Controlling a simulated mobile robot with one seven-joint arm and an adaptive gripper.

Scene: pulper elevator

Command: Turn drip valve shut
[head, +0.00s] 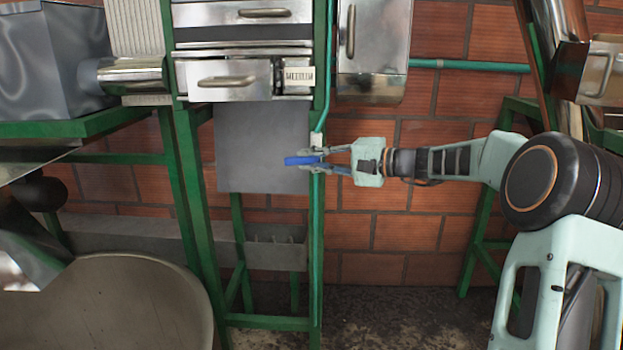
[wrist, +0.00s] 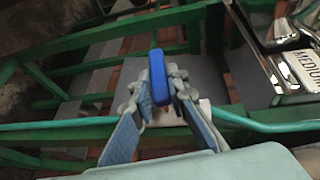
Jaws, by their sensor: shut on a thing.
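The drip valve shows as a blue handle (head: 300,160) on the thin green pipe in front of the machine's green frame. In the head view the handle lies roughly level, pointing left. My gripper (head: 318,158) reaches in from the right, with its fingers closed on the handle. In the wrist view the blue handle (wrist: 159,76) stands between the two fingertips of my gripper (wrist: 160,92), and both fingers touch its sides. The valve body is mostly hidden by the fingers.
The green pipe (wrist: 70,124) runs across close to my fingers. A grey panel (head: 255,150) hangs behind the handle. Metal drawers (head: 230,85), one marked MEDIUM, sit above. A round basin (head: 110,305) stands at lower left. A brick wall (head: 405,225) is behind.

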